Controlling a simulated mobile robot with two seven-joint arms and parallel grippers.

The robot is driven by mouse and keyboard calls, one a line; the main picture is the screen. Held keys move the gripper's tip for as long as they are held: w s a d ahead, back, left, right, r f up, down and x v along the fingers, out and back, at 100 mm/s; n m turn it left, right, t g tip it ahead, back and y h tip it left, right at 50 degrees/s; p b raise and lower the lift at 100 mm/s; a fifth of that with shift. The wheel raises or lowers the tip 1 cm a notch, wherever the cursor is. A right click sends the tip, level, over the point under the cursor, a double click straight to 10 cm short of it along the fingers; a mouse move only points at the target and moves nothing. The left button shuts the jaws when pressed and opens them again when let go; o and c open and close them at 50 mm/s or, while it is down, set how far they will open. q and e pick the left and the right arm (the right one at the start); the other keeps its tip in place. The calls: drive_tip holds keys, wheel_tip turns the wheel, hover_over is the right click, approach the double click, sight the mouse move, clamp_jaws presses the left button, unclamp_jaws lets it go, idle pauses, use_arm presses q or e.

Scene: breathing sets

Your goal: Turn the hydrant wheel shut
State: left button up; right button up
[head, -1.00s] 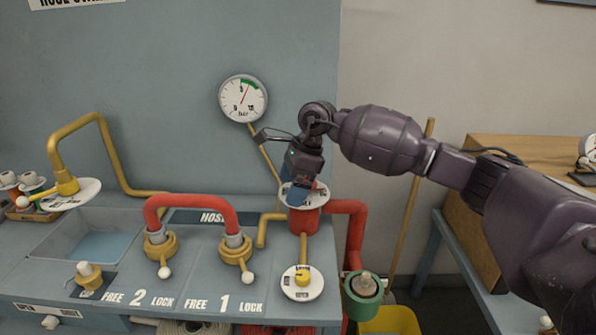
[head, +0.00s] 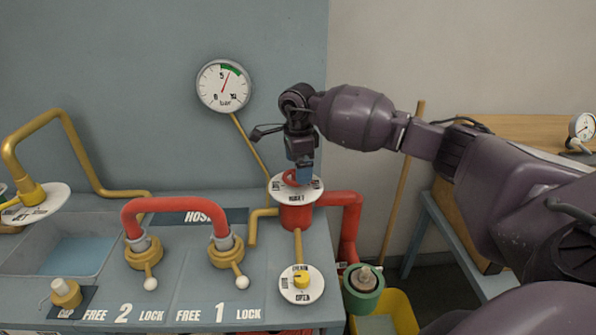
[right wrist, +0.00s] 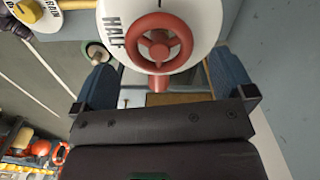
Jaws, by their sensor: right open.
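The red hydrant wheel (right wrist: 157,40) sits in the middle of a white dial plate (right wrist: 205,18) in the right wrist view; the word HALF is readable on the plate. In the head view the plate (head: 312,190) tops a red hydrant body (head: 297,217), and the wheel (head: 289,177) is partly hidden by my right gripper. My right gripper (head: 301,176) points down at the wheel from above. In the right wrist view its two blue fingers are wide apart, either side of the wheel's line, with nothing held. My left gripper is in neither view.
A pressure gauge (head: 223,86) is on the wall. A red hose loop (head: 180,205) with two lock levers stands left of the hydrant. A yellow-knobbed dial (head: 301,283) lies in front, and a green-rimmed fitting (head: 363,290) is at right.

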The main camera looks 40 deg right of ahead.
drive_tip(key=shift+f, duration=1.15)
drive_tip(key=shift+c, duration=0.2)
drive_tip(key=c, duration=0.9)
